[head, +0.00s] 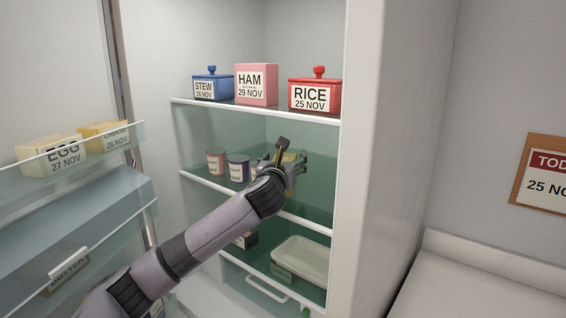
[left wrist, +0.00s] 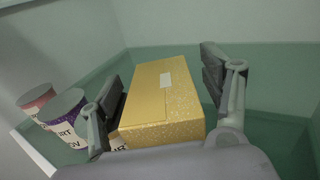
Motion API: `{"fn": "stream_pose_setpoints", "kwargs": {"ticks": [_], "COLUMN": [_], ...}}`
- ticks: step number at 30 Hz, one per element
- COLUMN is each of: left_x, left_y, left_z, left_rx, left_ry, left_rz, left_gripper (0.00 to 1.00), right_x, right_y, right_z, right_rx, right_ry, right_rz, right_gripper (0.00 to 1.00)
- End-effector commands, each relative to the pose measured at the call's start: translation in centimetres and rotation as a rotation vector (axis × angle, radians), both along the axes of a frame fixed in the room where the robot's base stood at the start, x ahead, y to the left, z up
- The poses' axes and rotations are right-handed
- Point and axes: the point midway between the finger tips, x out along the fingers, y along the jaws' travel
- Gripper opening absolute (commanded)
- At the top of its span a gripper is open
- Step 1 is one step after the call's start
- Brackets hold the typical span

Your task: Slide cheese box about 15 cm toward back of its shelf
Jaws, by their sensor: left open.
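A yellow speckled box (left wrist: 162,105), which looks like a cheese box, sits on the middle glass shelf (head: 215,182) of the fridge. My left gripper (left wrist: 160,88) is open around it, one finger on each side. The left finger is close to the box; whether it touches I cannot tell. The right finger has a gap. In the head view my left gripper (head: 289,157) reaches into this shelf and hides most of the box. Another yellow box (head: 103,136), with a label that seems to read cheese, stands in the door rack. My right gripper is not in view.
Two tubs, one pink (head: 216,163) and one purple (head: 238,168), stand left of the gripper. Above are a blue stew pot (head: 212,84), a pink ham box (head: 256,84) and a red rice pot (head: 315,94). Bare shelf shows behind the yellow box.

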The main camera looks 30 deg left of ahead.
Motion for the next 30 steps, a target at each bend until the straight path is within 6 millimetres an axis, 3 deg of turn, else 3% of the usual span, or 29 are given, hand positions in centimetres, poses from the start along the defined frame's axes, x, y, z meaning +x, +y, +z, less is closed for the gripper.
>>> {"fn": "stream_pose_setpoints", "kwargs": {"ticks": [6, 30], "left_x": [0.00, 0.00], "left_y": [0.00, 0.03], "left_z": [0.03, 0.00], "left_rx": [0.000, 0.000], "left_ry": [0.000, 0.000], "left_rz": [0.000, 0.000], "left_gripper": [0.70, 0.17], "right_x": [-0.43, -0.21], "right_y": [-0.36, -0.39], "right_z": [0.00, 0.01], "right_rx": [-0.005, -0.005], "right_ry": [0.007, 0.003], "right_rz": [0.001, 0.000], "right_gripper": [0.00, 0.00]}}
